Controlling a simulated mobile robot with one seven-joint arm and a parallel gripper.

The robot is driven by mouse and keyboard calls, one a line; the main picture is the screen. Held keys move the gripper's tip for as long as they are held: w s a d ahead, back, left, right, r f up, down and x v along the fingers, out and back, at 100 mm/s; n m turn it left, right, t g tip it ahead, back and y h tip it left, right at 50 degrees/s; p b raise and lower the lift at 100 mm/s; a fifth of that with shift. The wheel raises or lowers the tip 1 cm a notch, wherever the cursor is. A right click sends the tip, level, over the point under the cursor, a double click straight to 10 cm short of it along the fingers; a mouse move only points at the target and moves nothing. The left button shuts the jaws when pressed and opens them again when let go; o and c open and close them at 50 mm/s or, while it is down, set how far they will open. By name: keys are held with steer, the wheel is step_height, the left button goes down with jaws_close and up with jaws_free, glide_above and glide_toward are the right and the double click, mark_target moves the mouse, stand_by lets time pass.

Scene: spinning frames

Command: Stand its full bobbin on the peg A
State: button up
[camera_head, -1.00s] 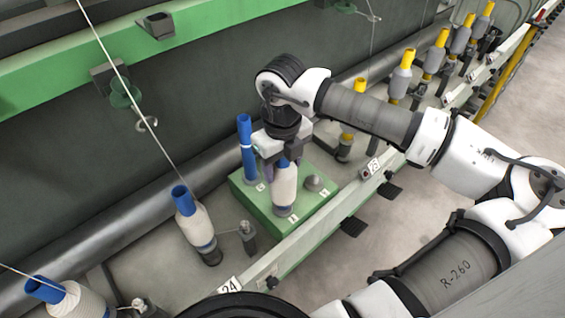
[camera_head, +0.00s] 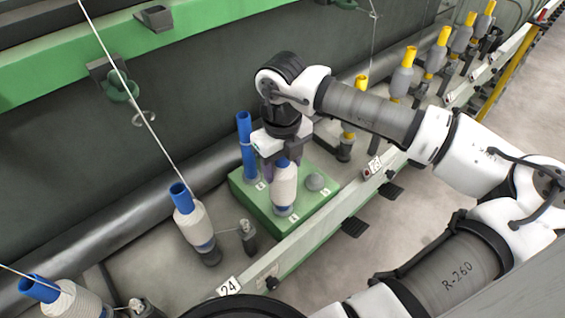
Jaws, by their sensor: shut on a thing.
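The full bobbin (camera_head: 285,188), white yarn on a blue tube, is upright at the front corner of the green block (camera_head: 245,197). Its foot is at or just above the block; I cannot tell whether it is seated on a peg, as it hides what is under it. My gripper (camera_head: 283,160) points down from above and is shut on the bobbin's blue top. The block has small white labels, too small to read surely. A bare blue tube (camera_head: 245,140) stands at the block's back left. A grey peg top (camera_head: 315,180) shows empty at the right.
Another full bobbin (camera_head: 193,222) with thread running up stands left of the block, and one more (camera_head: 70,300) at the lower left. Several yellow-topped bobbins (camera_head: 402,75) line the back right. A pale rail (camera_head: 320,226) runs along the front. A dark roller lies behind.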

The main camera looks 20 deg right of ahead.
steer(key=o, duration=1.6)
steer(key=shift+c, duration=0.2)
step_height(320, 180, up, 14)
steer(key=shift+f+b, duration=0.1)
steer(key=shift+b, duration=0.6)
